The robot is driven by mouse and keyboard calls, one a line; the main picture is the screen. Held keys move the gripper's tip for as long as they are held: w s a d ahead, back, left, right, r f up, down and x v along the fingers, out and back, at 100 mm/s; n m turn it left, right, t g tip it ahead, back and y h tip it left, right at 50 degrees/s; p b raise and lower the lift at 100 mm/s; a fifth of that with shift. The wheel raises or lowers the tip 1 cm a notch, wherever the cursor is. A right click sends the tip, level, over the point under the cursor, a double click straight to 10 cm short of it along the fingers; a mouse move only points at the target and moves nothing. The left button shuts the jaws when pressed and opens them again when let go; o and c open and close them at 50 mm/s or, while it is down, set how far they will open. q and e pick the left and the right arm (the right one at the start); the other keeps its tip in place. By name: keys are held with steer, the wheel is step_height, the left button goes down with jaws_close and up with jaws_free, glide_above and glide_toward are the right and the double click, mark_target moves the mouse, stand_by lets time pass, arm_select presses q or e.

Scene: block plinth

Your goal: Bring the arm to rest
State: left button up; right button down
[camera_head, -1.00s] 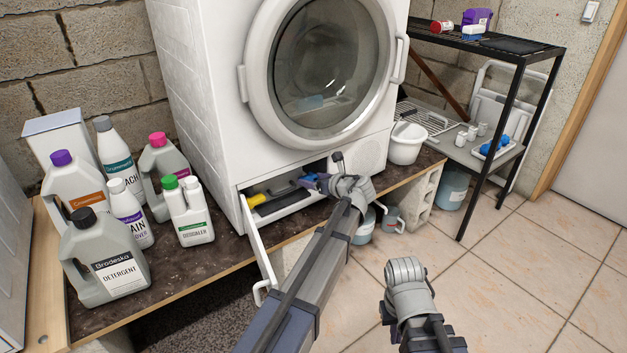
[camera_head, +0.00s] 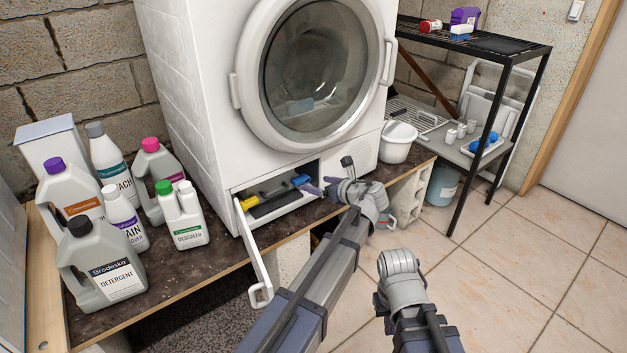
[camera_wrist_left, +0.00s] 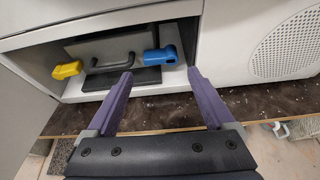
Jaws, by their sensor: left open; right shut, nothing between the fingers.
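My left gripper (camera_head: 318,187) is open in front of the low compartment (camera_head: 275,205) at the washing machine's base. In the left wrist view its two purple fingers (camera_wrist_left: 160,75) are apart with nothing between them. Inside the compartment are a yellow piece (camera_wrist_left: 67,70), a blue piece (camera_wrist_left: 160,60) and a dark handle (camera_wrist_left: 108,66). The fingertips appear in front of these, not around them. My right arm's grey wrist joint (camera_head: 398,264) shows at the lower middle of the head view, but its gripper fingers do not show.
The compartment's white flap (camera_head: 254,255) hangs open left of my left arm. Several bottles, including a detergent jug (camera_head: 100,270), stand on the dark plinth top (camera_head: 170,285). A white tub (camera_head: 397,142) and a black shelf (camera_head: 485,48) are at right. Tiled floor (camera_head: 520,270) is clear.

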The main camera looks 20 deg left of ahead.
arm_select(q)
steer(key=shift+s+d, duration=0.1)
steer(key=shift+d, duration=0.05)
steer(key=s+a+f+n+g+h, duration=0.2)
steer(key=s+f+n, duration=0.3)
steer(key=s+n, duration=0.2)
steer(key=s+a+f+n+g+h, duration=0.1)
steer(key=s+f+n+g+h, duration=0.2)
steer(key=s+f+n, duration=0.3)
steer(key=s+d+f+n+g+h, duration=0.1)
steer(key=s+d+n+h, duration=0.15)
steer(key=s+n, duration=0.45)
steer(key=s+d+f+n+g+h, duration=0.1)
steer(key=s+d+n+h, duration=0.1)
steer(key=s+n+h, duration=0.3)
steer(key=s+d+r+m+g+y+p, duration=0.1)
steer(key=s+d+r+m+y+p, duration=0.15)
steer(key=d+r+p, duration=0.35)
steer(key=s+d+r+m+y+p, duration=0.1)
steer(key=s+d+r+p, duration=0.3)
steer(key=d+r+p, duration=0.25)
step_height(320, 180, up, 36)
steer(key=a+p, duration=0.1)
steer(key=p, duration=3.5)
steer(key=shift+r+n+h+p, duration=0.2)
steer(key=shift+n+h+p, duration=0.1)
steer(key=shift+n, duration=0.05)
